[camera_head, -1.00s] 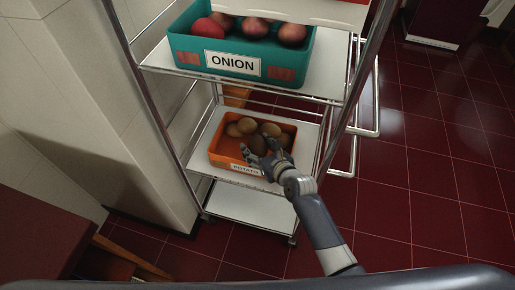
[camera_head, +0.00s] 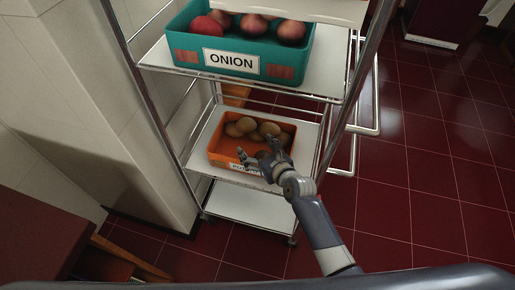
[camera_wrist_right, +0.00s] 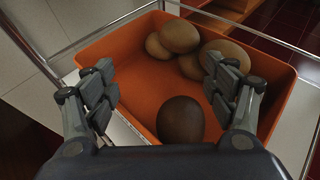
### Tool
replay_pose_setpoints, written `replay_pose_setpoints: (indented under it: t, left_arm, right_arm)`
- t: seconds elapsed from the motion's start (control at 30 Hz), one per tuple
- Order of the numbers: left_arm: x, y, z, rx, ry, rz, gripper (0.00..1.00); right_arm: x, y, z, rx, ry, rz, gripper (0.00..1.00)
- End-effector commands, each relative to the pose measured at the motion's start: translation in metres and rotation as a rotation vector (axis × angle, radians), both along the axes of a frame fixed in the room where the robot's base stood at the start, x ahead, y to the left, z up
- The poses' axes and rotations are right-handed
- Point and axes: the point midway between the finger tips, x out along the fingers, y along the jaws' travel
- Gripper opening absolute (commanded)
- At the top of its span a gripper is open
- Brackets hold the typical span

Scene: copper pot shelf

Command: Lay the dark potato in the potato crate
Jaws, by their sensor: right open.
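The dark potato (camera_wrist_right: 180,120) lies on the floor of the orange potato crate (camera_head: 225,148), near its front side. In the head view my fingers mostly hide this potato. My right gripper (camera_head: 257,157) is over the front part of the crate. In the right wrist view the gripper (camera_wrist_right: 167,92) is open, with a finger on each side of the potato and visible gaps between. Several lighter brown potatoes (camera_wrist_right: 180,37) lie together at the crate's far side. My left gripper is not in view.
The crate stands on a middle shelf of a metal rack (camera_head: 205,147). A teal onion crate (camera_head: 290,73) with red onions stands on the shelf above. A lower white shelf (camera_head: 245,207) is bare where visible. Metal rack posts flank the crate.

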Motion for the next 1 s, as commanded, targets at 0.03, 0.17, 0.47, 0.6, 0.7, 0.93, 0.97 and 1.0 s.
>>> replay_pose_setpoints:
  t: [0.03, 0.17, 0.47, 0.6, 0.7, 0.93, 0.97, 1.0]
  left_arm:
    - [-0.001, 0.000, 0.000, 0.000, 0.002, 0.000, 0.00]
    - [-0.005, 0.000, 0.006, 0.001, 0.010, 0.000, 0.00]
    - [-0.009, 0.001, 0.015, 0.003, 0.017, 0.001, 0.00]
    - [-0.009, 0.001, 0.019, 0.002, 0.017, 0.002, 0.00]
    - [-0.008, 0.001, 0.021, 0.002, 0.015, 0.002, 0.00]
    - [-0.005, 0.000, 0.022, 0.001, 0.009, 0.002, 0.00]
    - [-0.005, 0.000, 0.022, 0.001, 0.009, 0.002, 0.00]
    - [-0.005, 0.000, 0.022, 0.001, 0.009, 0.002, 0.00]
  right_arm:
    - [0.000, 0.000, 0.001, 0.000, 0.000, 0.000, 0.78]
    - [0.000, 0.000, 0.012, -0.002, -0.002, 0.001, 0.78]
    - [-0.043, -0.022, 0.033, 0.001, 0.002, -0.002, 0.78]
    - [-0.067, -0.034, 0.043, 0.001, 0.003, -0.001, 0.78]
    - [-0.081, -0.041, 0.049, 0.000, 0.002, 0.001, 0.78]
    - [-0.097, -0.050, 0.058, 0.000, 0.000, 0.001, 0.78]
    - [-0.098, -0.050, 0.058, 0.001, -0.001, 0.001, 0.78]
    - [-0.099, -0.050, 0.058, 0.000, 0.000, 0.001, 0.78]
